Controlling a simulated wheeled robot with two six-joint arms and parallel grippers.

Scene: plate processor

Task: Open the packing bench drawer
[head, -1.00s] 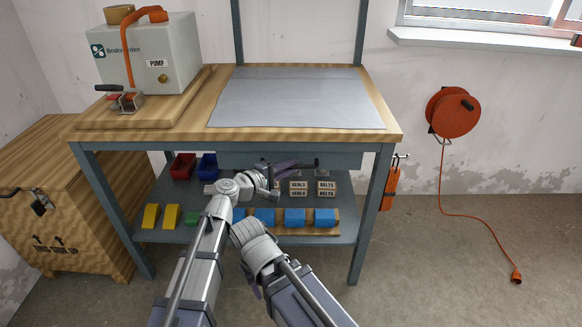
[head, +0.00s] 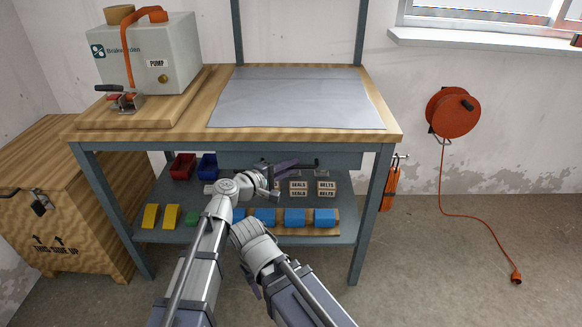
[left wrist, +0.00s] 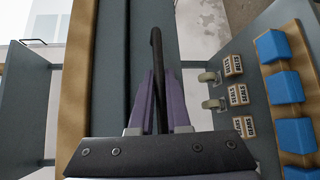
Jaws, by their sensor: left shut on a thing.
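The packing bench drawer (head: 343,160) is a blue-grey box front under the wooden bench top. It looks flush under the top's front edge, though I cannot tell for certain whether it is fully closed. Its black bar handle (head: 316,164) sticks out to the right of my left gripper (head: 290,166). In the left wrist view the handle (left wrist: 157,45) runs between the purple fingers of my left gripper (left wrist: 158,90), which is shut on it. The drawer front (left wrist: 112,60) lies just left of the fingers there.
The packing bench (head: 395,134) carries a grey sheet (head: 295,98) and a pump (head: 170,50). The lower shelf (head: 345,228), below the gripper, holds blue blocks, bins and labelled boxes. A wooden crate (head: 80,225) stands at left. Floor at right is clear except for an orange cord (head: 442,190).

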